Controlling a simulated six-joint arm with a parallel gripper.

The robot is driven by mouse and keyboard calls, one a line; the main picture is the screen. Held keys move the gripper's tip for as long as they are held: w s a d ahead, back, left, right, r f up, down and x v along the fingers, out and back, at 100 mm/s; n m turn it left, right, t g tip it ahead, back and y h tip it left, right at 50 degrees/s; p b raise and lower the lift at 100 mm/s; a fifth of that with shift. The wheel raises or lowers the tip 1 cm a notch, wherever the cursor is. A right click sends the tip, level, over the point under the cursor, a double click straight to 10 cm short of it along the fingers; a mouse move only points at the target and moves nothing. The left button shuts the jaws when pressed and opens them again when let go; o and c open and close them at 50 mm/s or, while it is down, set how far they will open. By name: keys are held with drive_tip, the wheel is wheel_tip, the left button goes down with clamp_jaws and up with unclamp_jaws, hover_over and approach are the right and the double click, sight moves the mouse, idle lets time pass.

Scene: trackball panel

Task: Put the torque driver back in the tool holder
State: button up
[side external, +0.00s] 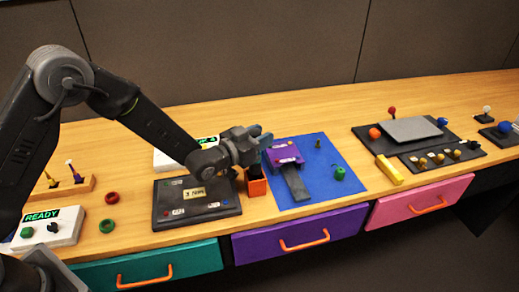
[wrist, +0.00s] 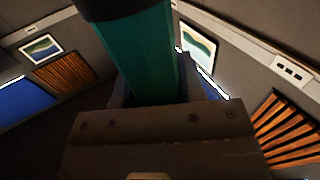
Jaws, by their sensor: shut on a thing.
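My gripper (side external: 256,145) is shut on the torque driver, whose teal, faceted handle (wrist: 152,55) fills the upper middle of the wrist view. Its end at the top of that view is dark. In the side view only a small blue-teal part (side external: 266,141) shows beside the fingers. A small orange block (side external: 257,187) with a dark piece above it stands right below my gripper; I cannot tell whether the driver touches it. A wooden rack (side external: 86,184) at the left holds upright tools and looks like a tool holder. The driver's tip is hidden.
A dark panel (side external: 168,216) lies left of the orange block. A blue mat (side external: 330,180) with a purple device (side external: 284,153) lies right of it. Red (side external: 112,198) and green (side external: 107,226) rings lie near the rack. Drawers with orange handles line the front edge.

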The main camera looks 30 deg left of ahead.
drive_tip(key=shift+f, duration=1.7)
drive_tip(key=shift+f, duration=0.2)
drive_tip(key=o, duration=0.9)
drive_tip(key=shift+r, duration=0.2)
drive_tip(key=v, duration=1.2)
